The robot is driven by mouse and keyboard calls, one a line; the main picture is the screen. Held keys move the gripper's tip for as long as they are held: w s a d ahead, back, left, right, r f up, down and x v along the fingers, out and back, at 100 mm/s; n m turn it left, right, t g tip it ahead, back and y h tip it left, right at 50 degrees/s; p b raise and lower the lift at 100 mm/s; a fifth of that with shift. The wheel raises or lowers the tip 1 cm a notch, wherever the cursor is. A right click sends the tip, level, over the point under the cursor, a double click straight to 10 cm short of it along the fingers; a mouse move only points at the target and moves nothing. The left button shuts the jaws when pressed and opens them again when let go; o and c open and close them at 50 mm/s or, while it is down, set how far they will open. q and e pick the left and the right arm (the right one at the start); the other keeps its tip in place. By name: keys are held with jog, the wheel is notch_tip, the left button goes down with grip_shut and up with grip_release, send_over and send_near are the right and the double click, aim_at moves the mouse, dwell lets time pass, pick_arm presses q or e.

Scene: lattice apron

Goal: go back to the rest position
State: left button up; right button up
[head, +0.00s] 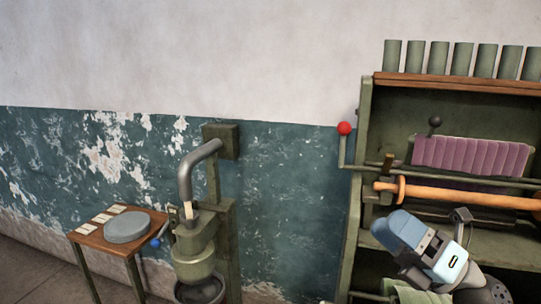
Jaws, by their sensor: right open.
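My right gripper (385,230) shows at the lower right of the head view, with its blue-grey fingers pointing left. It is open, and I see nothing held between its fingers. It is in front of the lower part of a green cabinet-like machine (365,150), below a wooden roller (460,196). I cannot tell whether it touches the machine. My left gripper is not in view.
The machine carries a red-knobbed lever (344,129), a pleated purple piece (470,156) and several green cylinders (438,56) on top. A green press-like device (195,245) stands centre-left. A small wooden table (90,236) bears a grey disc (128,227) and pale cards.

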jog(key=s+d+f+m+t+h, duration=0.15)
jog(key=d+f+m+h, duration=0.35)
jog(key=f+m+h, duration=0.8)
jog(key=s+d+f+m+t+h, duration=0.15)
jog(key=d+f+m+h, duration=0.5)
jog(key=m, duration=1.05)
jog(key=s+a+f+m+g, duration=0.25)
jog(key=s+f+g, duration=0.35)
jog(key=s+f, duration=0.3)
jog(key=s+a+f+m+g, duration=0.25)
jog(key=s+f+g, duration=0.4)
jog(key=s, duration=0.35)
jog(key=w+a+f+t+y+p, duration=0.3)
jog(key=w+a+f+t+p, duration=0.2)
jog(key=w+f+t+p, duration=0.1)
jog(key=shift+a+f+n+t+p, duration=0.3)
jog(key=shift+a+f+t+p, duration=0.1)
jog(key=shift+t+p, duration=0.45)
